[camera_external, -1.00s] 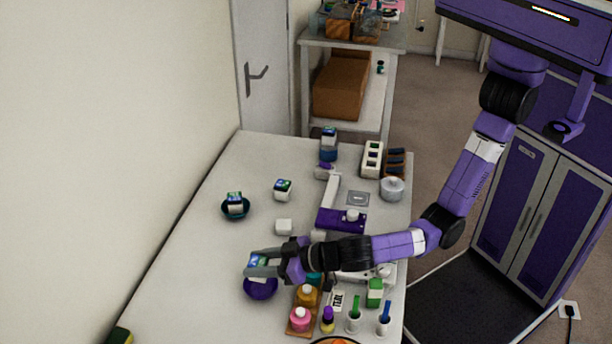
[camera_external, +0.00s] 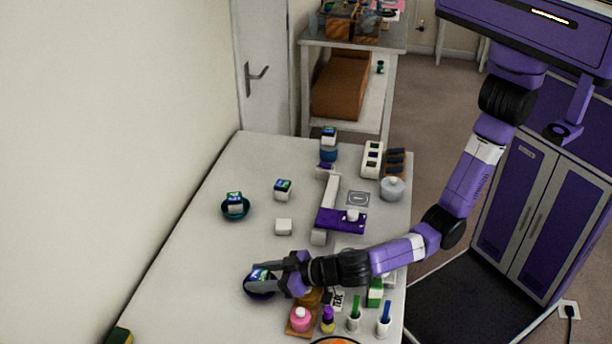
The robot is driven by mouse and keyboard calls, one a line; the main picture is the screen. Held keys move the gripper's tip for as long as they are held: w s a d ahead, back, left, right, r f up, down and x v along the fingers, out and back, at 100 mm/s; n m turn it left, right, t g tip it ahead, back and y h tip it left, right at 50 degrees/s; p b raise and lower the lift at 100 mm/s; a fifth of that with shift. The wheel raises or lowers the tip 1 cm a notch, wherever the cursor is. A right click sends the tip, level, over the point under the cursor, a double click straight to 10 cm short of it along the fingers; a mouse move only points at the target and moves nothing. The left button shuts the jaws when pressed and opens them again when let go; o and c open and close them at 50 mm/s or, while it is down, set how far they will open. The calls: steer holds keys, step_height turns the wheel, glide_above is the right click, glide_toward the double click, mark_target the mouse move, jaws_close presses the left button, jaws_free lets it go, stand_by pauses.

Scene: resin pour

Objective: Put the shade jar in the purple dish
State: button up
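The purple dish (camera_external: 248,290) stands on the near left part of the table. A small white jar with a blue-green lid, the shade jar (camera_external: 262,276), is down inside its rim. My gripper (camera_external: 262,281) reaches in from the right, with its fingers on either side of the jar, and looks shut on it. The fingers hide part of the jar and dish, so I cannot see whether the jar touches the dish's bottom.
A similar jar sits in a teal dish (camera_external: 236,214), another jar (camera_external: 283,189) stands alone, and a third is on a blue dish (camera_external: 328,154). A white block (camera_external: 283,227) is nearby. Bottles, including a pink one (camera_external: 300,319), stand right of the purple dish.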

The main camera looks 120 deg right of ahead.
steer(key=shift+o, duration=1.3)
steer(key=shift+r, duration=0.1)
steer(key=shift+r+p, duration=0.5)
steer(key=shift+p, duration=0.15)
steer(key=v, duration=0.4)
steer(key=b+v, duration=0.1)
steer(key=v, duration=0.7)
steer(key=shift+f+b, duration=0.3)
